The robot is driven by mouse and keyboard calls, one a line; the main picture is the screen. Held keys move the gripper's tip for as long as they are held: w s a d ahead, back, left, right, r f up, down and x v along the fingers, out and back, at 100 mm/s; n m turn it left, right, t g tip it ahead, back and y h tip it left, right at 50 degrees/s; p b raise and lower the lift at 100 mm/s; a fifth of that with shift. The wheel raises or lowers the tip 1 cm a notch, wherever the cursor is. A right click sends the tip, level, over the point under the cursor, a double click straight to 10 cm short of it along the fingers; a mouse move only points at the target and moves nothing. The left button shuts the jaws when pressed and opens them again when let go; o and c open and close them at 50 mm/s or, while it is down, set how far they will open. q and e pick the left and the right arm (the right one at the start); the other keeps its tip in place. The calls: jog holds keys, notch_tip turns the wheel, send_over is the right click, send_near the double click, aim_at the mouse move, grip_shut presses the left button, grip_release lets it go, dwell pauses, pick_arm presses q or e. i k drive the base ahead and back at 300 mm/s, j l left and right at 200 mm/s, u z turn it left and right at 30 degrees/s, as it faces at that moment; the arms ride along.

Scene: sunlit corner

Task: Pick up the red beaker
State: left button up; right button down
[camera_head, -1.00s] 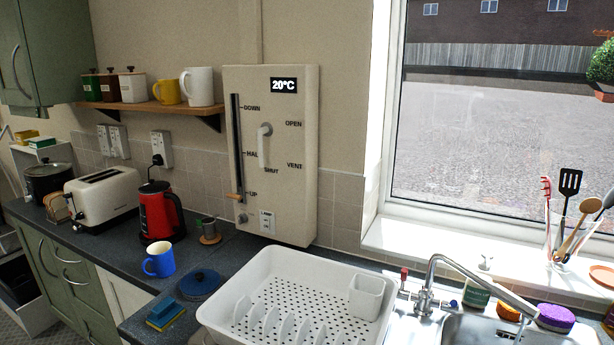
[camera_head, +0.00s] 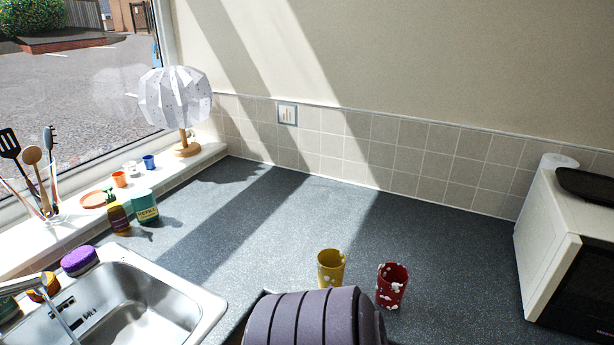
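The red beaker (camera_head: 392,286) stands upright on the dark grey counter, right of the middle in the head view. It is red with white patches and has an open top. A similar yellow beaker (camera_head: 331,268) stands to its left, a small gap apart. Neither of my grippers shows in the head view.
A dark purple ribbed, rounded shape (camera_head: 312,316) covers the bottom middle, in front of the beakers; I cannot tell what it is. A microwave (camera_head: 545,245) stands at right, a sink (camera_head: 135,305) at left. The counter (camera_head: 290,220) behind the beakers is clear.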

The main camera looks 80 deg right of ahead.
aim_at(393, 278)
jog(key=k+z, duration=0.1)
jog(key=z, duration=3.05)
jog(key=l+z, duration=0.2)
jog(key=z, duration=0.2)
